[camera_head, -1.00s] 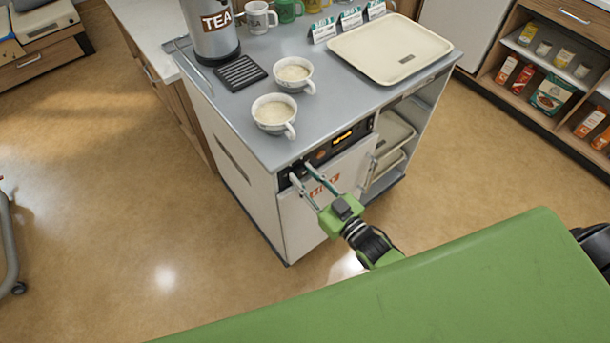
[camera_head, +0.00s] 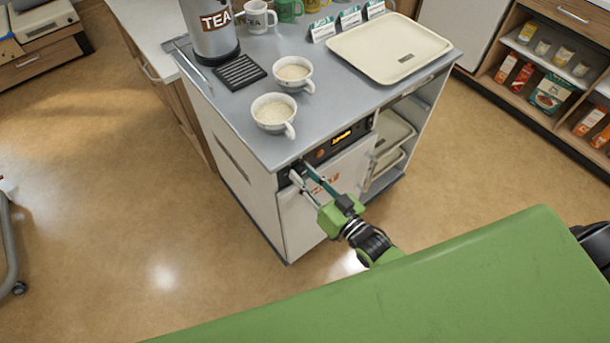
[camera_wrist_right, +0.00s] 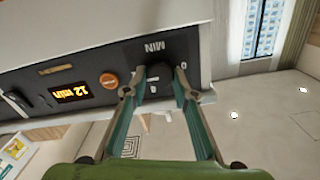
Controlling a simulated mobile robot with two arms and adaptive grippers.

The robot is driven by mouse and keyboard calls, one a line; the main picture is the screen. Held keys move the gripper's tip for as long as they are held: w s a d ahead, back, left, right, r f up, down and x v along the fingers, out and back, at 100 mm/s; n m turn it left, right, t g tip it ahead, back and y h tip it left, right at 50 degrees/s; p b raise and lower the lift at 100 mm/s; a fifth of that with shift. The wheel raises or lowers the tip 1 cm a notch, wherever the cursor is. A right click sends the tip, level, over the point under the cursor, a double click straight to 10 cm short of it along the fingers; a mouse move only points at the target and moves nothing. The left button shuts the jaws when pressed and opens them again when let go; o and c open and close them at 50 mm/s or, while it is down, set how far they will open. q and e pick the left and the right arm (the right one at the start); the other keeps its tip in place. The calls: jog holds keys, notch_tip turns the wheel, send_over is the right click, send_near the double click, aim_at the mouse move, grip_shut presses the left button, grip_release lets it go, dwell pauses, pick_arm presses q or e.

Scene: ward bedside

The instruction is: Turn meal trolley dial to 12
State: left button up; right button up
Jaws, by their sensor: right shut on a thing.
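The meal trolley (camera_head: 232,148) stands in the middle of the head view, with a dark control panel along the top of its front. My right gripper (camera_head: 299,171) is at the left end of that panel, its two fingers around the dial. In the right wrist view the dark dial (camera_wrist_right: 155,72) sits between the fingertips of my right gripper (camera_wrist_right: 160,88), beside the letters MIN. The lit display (camera_wrist_right: 72,92) reads "12 min" in orange. An orange round button (camera_wrist_right: 109,80) lies between display and dial. The fingers partly hide the dial's marks. My left gripper is in neither view.
On the trolley top stand two white cups (camera_head: 273,113), a TEA urn (camera_head: 212,32), a dark grille (camera_head: 240,72) and a cream tray (camera_head: 389,48). A shelf unit (camera_head: 545,75) stands at the right.

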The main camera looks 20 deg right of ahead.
jog(key=shift+f, duration=0.1)
jog(key=o, duration=1.1)
jog(key=v, duration=1.2)
